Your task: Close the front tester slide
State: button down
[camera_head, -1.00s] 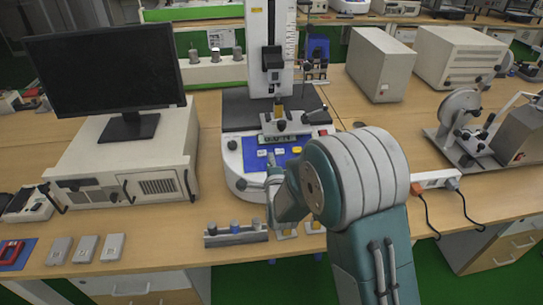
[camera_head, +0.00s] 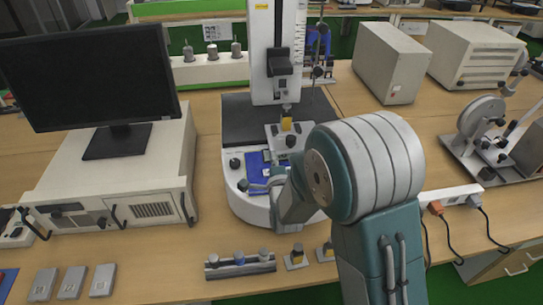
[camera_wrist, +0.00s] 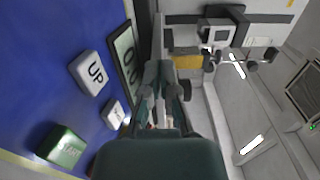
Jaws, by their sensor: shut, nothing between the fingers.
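The white tester (camera_head: 264,28) stands at the bench's centre, with a black carriage (camera_head: 280,64) on its column. A pale stage (camera_head: 273,131) with dark knobs and a yellow block sits under the carriage, above the blue front panel (camera_head: 257,171). I cannot tell for certain which part is the slide, or how far it is open. My gripper shows in the wrist view (camera_wrist: 163,94), shut and empty, with the panel, its UP button (camera_wrist: 92,72) and the display (camera_wrist: 126,56) to its left. In the head view my wrist covers the panel's right part; contact is unclear.
A monitor (camera_head: 85,75) on a pale case stands left. A rack of small cylinders (camera_head: 240,264) and small yellow-topped blocks (camera_head: 296,257) lie in front. Pale boxes (camera_head: 388,65) and a wheeled device (camera_head: 480,118) stand right.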

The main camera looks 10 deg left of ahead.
aim_at(271, 142)
jog(key=shift+d, duration=0.4)
jog(key=x, duration=0.6)
jog(key=shift+w+a, duration=0.2)
jog(key=shift+a, duration=0.2)
jog(key=shift+w, duration=0.25)
jog(key=shift+d, duration=0.1)
jog(key=shift+s, duration=0.1)
